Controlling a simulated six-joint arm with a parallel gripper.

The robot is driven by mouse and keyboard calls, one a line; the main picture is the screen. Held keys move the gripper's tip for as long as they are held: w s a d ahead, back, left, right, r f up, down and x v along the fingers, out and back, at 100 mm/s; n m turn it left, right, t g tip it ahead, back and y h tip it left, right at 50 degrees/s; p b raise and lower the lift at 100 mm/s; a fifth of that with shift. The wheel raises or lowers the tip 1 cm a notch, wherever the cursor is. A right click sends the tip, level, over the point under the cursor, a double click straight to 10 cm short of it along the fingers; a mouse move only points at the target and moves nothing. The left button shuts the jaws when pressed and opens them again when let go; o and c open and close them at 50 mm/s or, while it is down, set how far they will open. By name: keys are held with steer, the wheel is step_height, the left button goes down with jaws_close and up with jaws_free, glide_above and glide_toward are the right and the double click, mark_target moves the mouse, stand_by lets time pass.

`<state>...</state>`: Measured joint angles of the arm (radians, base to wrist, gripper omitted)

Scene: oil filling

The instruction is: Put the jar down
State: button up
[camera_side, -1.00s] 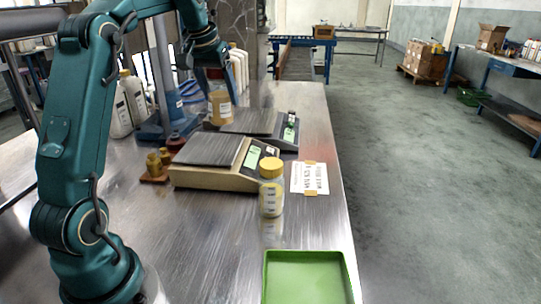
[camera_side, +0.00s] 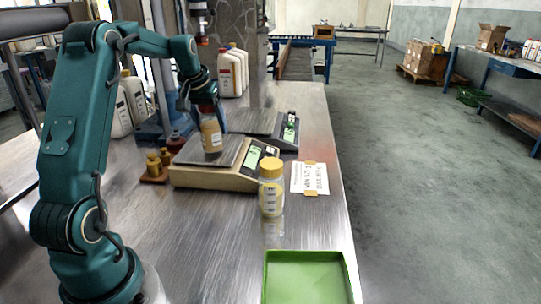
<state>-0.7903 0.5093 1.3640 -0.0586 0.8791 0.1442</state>
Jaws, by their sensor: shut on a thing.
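My gripper (camera_side: 206,108) points down and is shut on a jar (camera_side: 212,134) with brownish-yellow contents. The jar is upright over the plate of the nearer scale (camera_side: 236,150). Its base looks at or very near the plate; I cannot tell if it touches. A second jar (camera_side: 271,197) with a yellow lid and pale yellow contents stands on the table, in front of the nearer scale's right end.
A second scale (camera_side: 250,121) stands just behind. Brass weights (camera_side: 155,165) sit left of the nearer scale. A green tray (camera_side: 308,257) lies at the front right, a paper sign (camera_side: 310,178) by the right edge. White bottles (camera_side: 230,75) stand behind. The front middle table is clear.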

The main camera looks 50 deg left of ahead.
steer(key=shift+f, duration=0.25)
steer(key=shift+f, duration=0.1)
steer(key=o, duration=1.5)
